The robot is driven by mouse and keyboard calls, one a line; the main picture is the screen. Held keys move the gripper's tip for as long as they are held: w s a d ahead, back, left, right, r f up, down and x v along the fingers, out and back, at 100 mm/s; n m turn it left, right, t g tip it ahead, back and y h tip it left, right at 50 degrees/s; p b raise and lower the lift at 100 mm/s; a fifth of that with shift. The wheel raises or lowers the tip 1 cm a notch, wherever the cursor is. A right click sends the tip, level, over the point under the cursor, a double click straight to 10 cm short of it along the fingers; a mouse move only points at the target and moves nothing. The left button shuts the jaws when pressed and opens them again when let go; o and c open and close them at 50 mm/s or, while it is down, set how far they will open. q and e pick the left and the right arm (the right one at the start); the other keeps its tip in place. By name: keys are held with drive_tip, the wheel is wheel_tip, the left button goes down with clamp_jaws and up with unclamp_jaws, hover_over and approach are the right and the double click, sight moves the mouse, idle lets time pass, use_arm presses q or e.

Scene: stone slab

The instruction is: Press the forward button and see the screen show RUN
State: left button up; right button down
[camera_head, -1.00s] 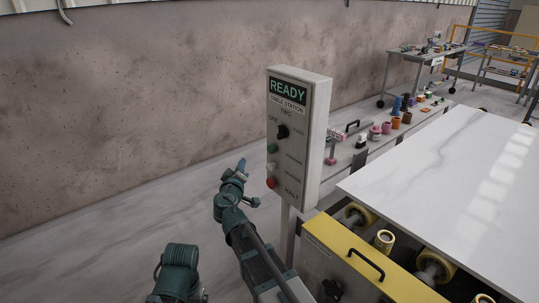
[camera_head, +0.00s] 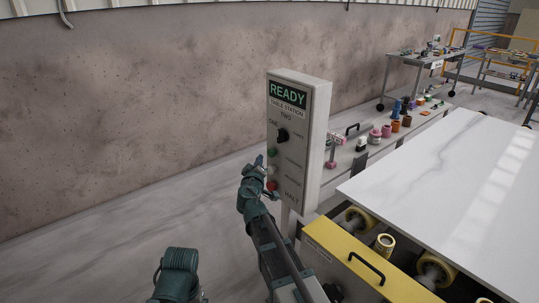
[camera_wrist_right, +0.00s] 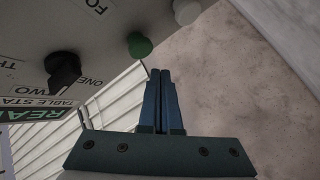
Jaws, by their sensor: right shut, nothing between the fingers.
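The control box (camera_head: 318,140) stands upright on a post, and its screen (camera_head: 287,94) reads READY. The green button (camera_head: 272,152) is below the black knob (camera_head: 282,135); in the wrist view the green button (camera_wrist_right: 139,45) has a label beginning "FO" near it. My right gripper (camera_head: 260,162) is shut and empty, just left of the box face near the green button. In the wrist view its fingertips (camera_wrist_right: 160,72) point between the green button and the white button (camera_wrist_right: 187,11), apart from both in the picture. My left gripper is out of view.
A red button (camera_head: 271,185) sits low on the box face, by my right wrist. The yellow-topped roller table (camera_head: 340,255) with a white stone slab (camera_head: 450,170) is to the right. A wall (camera_head: 130,110) stands behind; the floor to the left is clear.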

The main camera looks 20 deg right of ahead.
sight(268, 153)
drive_tip(key=shift+w+d, duration=0.25)
drive_tip(key=shift+d, duration=0.5)
drive_tip(key=shift+d, duration=0.15)
idle(1.5)
drive_tip(key=shift+w+d, duration=0.1)
drive_tip(key=shift+d, duration=0.15)
drive_tip(key=shift+w+d, duration=0.2)
drive_tip(key=shift+d, duration=0.3)
idle(0.9)
drive_tip(key=shift+a, duration=0.15)
idle(0.3)
drive_tip(key=shift+s+a, duration=0.35)
drive_tip(key=shift+a, duration=0.4)
drive_tip(key=shift+a, duration=0.15)
drive_tip(key=a, duration=0.1)
drive_tip(key=s+a, duration=0.1)
drive_tip(key=a, duration=0.2)
drive_tip(key=shift+s+a, duration=0.2)
drive_tip(key=shift+s, duration=0.15)
